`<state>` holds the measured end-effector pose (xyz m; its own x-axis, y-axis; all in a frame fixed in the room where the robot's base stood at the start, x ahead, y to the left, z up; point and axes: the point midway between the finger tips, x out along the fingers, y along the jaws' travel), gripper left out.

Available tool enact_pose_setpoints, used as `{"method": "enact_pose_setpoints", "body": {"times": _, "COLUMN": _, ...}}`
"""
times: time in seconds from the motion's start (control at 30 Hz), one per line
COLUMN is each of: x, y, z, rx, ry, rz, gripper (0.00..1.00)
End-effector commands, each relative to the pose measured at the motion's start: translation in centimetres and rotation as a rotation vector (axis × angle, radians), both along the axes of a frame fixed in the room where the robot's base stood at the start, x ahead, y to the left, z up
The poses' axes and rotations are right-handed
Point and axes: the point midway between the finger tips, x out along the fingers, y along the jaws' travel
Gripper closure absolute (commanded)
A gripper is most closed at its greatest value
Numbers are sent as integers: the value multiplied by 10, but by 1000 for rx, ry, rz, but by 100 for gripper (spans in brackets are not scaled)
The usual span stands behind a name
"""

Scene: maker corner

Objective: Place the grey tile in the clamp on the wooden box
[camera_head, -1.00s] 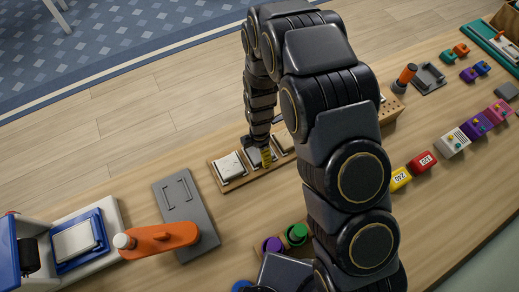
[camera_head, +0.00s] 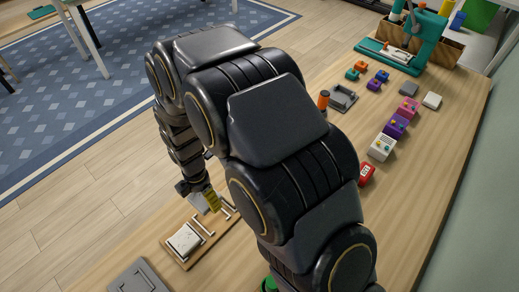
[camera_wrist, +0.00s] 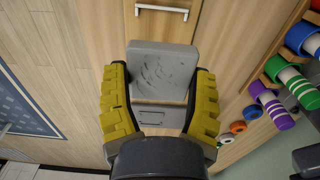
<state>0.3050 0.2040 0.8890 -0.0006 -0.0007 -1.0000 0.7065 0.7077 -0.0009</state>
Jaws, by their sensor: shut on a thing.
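My gripper (camera_head: 208,201) is shut on a grey tile (camera_wrist: 163,72). In the wrist view the tile is squarish, with faint dark marks on its face, and sits between the yellow finger pads. In the head view only a small pale part of it (camera_head: 196,204) shows beside the yellow fingers, above the far end of a wooden rack (camera_head: 198,257). I cannot make out for sure the clamp or the wooden box it belongs to; my arm hides much of the table's middle.
A white tile (camera_head: 183,240) lies in the rack's near slot. A grey plate (camera_head: 139,280) is at the bottom left. Right of my arm are an orange-topped post (camera_head: 323,100), a grey tray (camera_head: 342,97), small coloured blocks (camera_head: 397,126) and a teal press (camera_head: 428,40). The right table edge is clear.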

Motion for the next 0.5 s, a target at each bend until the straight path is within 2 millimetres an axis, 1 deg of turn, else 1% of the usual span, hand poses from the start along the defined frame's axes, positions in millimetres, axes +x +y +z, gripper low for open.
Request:
{"method": "enact_pose_setpoints", "body": {"times": 0.07, "x": 8, "y": -8, "z": 3, "rx": 2, "ry": -2, "rz": -5, "gripper": 72}}
{"method": "enact_pose_setpoints", "body": {"times": 0.17, "x": 27, "y": -29, "z": 11, "rx": 3, "ry": -6, "rz": -10, "gripper": 72}}
{"method": "enact_pose_setpoints", "body": {"times": 0.27, "x": 51, "y": -63, "z": 24, "rx": 3, "ry": -7, "rz": -14, "gripper": 72}}
{"method": "enact_pose_setpoints", "body": {"times": 0.3, "x": 61, "y": -79, "z": 30, "rx": 3, "ry": -10, "rz": -14, "gripper": 72}}
{"method": "enact_pose_setpoints", "body": {"times": 0.37, "x": 73, "y": -105, "z": 39, "rx": 1, "ry": -6, "rz": -14, "gripper": 72}}
{"method": "enact_pose_setpoints", "body": {"times": 0.4, "x": 79, "y": -122, "z": 45, "rx": 1, "ry": -6, "rz": -14, "gripper": 72}}
{"method": "enact_pose_setpoints", "body": {"times": 0.47, "x": 88, "y": -147, "z": 53, "rx": 1, "ry": -7, "rz": -13, "gripper": 72}}
{"method": "enact_pose_setpoints", "body": {"times": 0.5, "x": 92, "y": -162, "z": 59, "rx": 1, "ry": -6, "rz": -13, "gripper": 72}}
